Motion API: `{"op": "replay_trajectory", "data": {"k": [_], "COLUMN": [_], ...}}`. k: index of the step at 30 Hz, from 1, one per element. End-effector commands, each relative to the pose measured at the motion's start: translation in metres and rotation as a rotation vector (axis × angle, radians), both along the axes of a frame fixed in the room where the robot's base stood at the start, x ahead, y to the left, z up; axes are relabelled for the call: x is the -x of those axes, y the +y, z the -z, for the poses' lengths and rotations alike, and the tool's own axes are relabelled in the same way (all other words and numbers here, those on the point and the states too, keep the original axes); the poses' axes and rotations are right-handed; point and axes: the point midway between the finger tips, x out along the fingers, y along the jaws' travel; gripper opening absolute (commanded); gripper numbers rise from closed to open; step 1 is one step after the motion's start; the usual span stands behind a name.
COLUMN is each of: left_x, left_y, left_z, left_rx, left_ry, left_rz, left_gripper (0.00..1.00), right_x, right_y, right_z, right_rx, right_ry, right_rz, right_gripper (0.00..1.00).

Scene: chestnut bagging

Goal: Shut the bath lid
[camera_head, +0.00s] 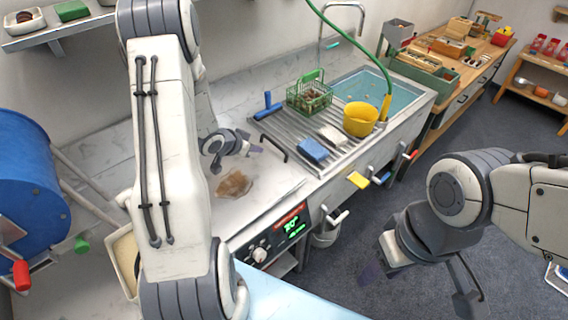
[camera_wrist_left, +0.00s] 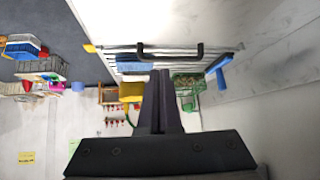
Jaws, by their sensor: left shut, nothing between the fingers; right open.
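The bath's front shows as a dark control panel (camera_head: 281,230) with a green display and a knob. Above it is a flat pale top (camera_head: 245,205) with a brown patch (camera_head: 234,184); I cannot tell whether this top is the lid. A dark bar handle (camera_head: 268,144) stands at its far side beside the ribbed drainer, and it also shows in the left wrist view (camera_wrist_left: 170,50). My left gripper (camera_head: 256,150) is shut and empty, close to the handle in the picture; contact is not clear. Its closed fingers fill the middle of the left wrist view (camera_wrist_left: 161,102). My right gripper (camera_head: 420,284) is open and empty over the floor.
A sink (camera_head: 400,95) lies beyond. A blue drum (camera_head: 35,175) stands at the left. The floor at right is mostly clear.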

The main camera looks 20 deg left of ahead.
Motion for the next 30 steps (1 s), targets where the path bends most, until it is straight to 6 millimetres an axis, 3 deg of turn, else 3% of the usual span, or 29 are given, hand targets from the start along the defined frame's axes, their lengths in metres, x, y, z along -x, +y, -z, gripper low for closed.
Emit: {"op": "replay_trajectory", "data": {"k": [3,8,14,24,30], "left_x": [0.015,0.020,0.002,-0.049,-0.050], "left_y": [-0.025,-0.040,-0.050,-0.073,-0.071], "left_z": [-0.004,-0.005,0.012,0.058,0.084], "left_rx": [0.034,0.056,0.057,0.056,0.055], "left_ry": [-0.052,-0.082,-0.080,-0.080,-0.079], "left_rz": [0.146,0.216,0.222,0.220,0.215], "left_gripper": [0.00,0.00,0.00,0.00,0.00], "right_x": [0.000,0.000,0.000,0.000,0.000], "right_y": [0.000,0.000,0.000,0.000,0.000], "right_z": [-0.003,-0.004,-0.010,-0.031,-0.040], "right_rx": [0.000,0.000,0.000,0.000,0.000], "right_ry": [0.000,0.000,0.000,0.000,-0.001], "right_rz": [0.000,0.000,-0.001,-0.005,-0.006], "right_gripper": [0.50,0.50,0.50,0.50,0.50]}}
